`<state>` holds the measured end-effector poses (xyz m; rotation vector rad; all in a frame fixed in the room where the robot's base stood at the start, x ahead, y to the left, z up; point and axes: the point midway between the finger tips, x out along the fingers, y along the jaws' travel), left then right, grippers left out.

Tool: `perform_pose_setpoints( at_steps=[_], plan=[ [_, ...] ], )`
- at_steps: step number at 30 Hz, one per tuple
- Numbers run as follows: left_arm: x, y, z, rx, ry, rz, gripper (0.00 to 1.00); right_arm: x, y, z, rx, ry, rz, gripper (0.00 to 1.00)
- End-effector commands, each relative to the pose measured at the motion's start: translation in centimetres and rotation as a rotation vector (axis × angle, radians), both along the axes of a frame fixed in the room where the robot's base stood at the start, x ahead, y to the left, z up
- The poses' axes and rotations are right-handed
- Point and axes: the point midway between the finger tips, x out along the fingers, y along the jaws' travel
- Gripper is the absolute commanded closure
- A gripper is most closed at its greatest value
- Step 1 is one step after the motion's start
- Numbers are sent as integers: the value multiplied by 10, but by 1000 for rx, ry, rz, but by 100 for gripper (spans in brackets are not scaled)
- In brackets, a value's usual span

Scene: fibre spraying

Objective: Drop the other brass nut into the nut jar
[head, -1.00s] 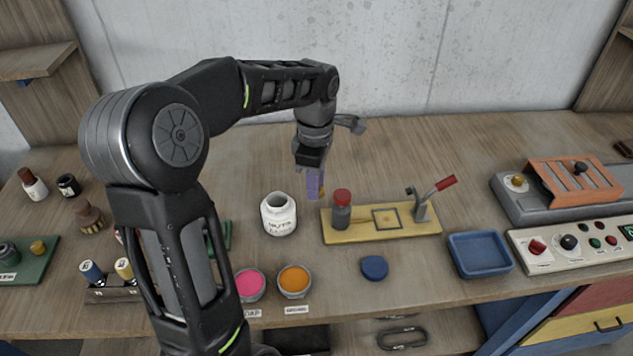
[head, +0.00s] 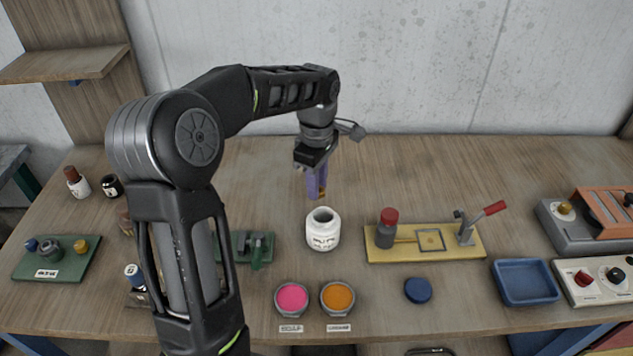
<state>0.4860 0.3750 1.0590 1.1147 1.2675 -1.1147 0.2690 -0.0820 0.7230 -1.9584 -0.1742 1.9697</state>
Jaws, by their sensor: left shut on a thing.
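The white nut jar (head: 323,237) stands open on the bench, its label facing me and its dark mouth showing. My left gripper (head: 317,190) points down, with its purple fingers just behind and above the jar's mouth in the picture. It is shut on a small brass nut (head: 322,193), which shows only as a bit of gold between the fingertips. I cannot tell the exact height of the nut over the bench. The inside of the jar is too dark to read. My right gripper is not in view.
A yellow board (head: 408,256) with a red-capped bottle and a red-handled lever stands right of the jar. A blue disc (head: 418,290), a blue tray (head: 526,282) and pink and orange cups (head: 337,297) lie nearer. Green boards (head: 58,265) are left.

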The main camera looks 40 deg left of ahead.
Motion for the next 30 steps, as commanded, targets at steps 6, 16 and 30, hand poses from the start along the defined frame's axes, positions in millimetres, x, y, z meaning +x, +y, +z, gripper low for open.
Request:
perform_pose_setpoints(
  at_steps=[6,16,30],
  plan=[
    [0,0,-28,0,1,0,100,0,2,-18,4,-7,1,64],
    [0,0,-52,1,0,1,100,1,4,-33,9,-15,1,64],
    [0,0,-52,0,0,1,63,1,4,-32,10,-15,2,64]
  ],
)
